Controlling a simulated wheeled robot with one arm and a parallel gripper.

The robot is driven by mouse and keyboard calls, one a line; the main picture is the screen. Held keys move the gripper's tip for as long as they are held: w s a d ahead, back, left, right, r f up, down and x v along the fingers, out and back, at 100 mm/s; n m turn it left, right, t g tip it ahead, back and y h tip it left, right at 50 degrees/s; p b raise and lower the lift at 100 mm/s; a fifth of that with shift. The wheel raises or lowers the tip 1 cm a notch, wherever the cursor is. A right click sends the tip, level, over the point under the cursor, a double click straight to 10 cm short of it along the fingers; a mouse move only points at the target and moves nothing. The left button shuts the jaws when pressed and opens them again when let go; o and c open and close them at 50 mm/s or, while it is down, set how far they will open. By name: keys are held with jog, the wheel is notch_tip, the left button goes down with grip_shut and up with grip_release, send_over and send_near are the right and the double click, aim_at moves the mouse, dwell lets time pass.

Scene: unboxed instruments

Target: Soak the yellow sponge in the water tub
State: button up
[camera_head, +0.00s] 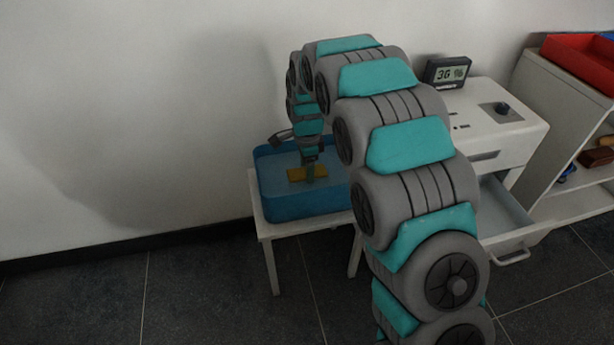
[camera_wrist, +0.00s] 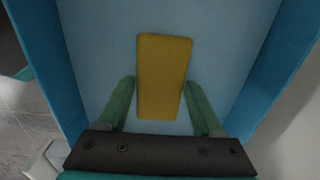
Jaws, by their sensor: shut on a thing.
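The yellow sponge (camera_wrist: 164,78) is a flat rectangular block between the two green fingers of my gripper (camera_wrist: 165,95) in the wrist view. The fingers are shut on its long sides. The blue water tub (camera_head: 288,207) stands on a small white table in the head view, and its walls (camera_wrist: 42,65) show around the sponge in the wrist view. In the head view my gripper (camera_head: 312,174) reaches down into the tub with the sponge (camera_head: 298,174) low inside it. I cannot tell how deep the sponge sits in the water.
The white table (camera_head: 262,226) stands against the wall. To the right are a white machine (camera_head: 495,130) with an open drawer (camera_head: 500,208), a small display reading 36 % (camera_head: 447,72), and a shelf (camera_head: 565,100) with a red tray (camera_head: 580,62). The floor at left is clear.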

jog(key=shift+r+p, duration=1.1)
jog(key=shift+r, duration=3.85)
jog(key=shift+s, duration=0.1)
